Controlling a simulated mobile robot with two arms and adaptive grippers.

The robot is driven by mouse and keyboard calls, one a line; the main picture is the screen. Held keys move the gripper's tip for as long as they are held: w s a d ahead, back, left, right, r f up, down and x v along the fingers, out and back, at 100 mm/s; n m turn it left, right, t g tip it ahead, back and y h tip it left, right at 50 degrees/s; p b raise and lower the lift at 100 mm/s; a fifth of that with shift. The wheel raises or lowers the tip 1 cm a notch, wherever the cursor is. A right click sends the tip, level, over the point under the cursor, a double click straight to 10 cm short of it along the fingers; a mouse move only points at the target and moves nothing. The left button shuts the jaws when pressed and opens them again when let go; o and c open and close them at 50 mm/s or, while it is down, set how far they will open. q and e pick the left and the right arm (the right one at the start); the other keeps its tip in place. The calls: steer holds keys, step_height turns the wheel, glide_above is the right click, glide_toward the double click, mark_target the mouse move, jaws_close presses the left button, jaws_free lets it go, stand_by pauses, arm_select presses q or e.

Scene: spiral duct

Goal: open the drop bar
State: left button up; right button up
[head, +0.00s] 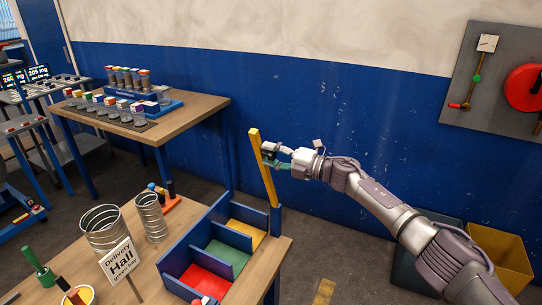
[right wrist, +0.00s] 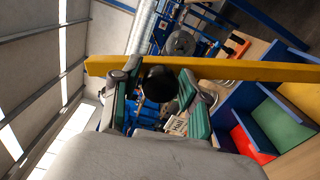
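The yellow drop bar (head: 263,168) stands nearly upright, leaning a little left, at the right end of the near table. Its lower end meets a blue post (head: 276,220). My right gripper (head: 268,158) is beside the bar's upper part, coming from the right. In the right wrist view the bar (right wrist: 230,71) crosses the picture at the fingertips. The green-padded fingers of the right gripper (right wrist: 158,108) stand apart with no bar clamped between them; whether a finger touches the bar I cannot tell. My left gripper is not in view.
A blue bin (head: 182,255) with red, green and yellow compartments sits left of the bar. Spiral ducts (head: 150,216) and a "Delivery Hall" sign (head: 118,259) stand farther left. A back table (head: 190,112) holds jars. A wall board (head: 490,85) hangs at right.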

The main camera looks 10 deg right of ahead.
steer(key=shift+o, duration=0.7)
steer(key=shift+s+d+f, duration=0.1)
steer(key=shift+d, duration=0.1)
steer(key=v, duration=1.1)
steer(key=shift+s+d, duration=0.2)
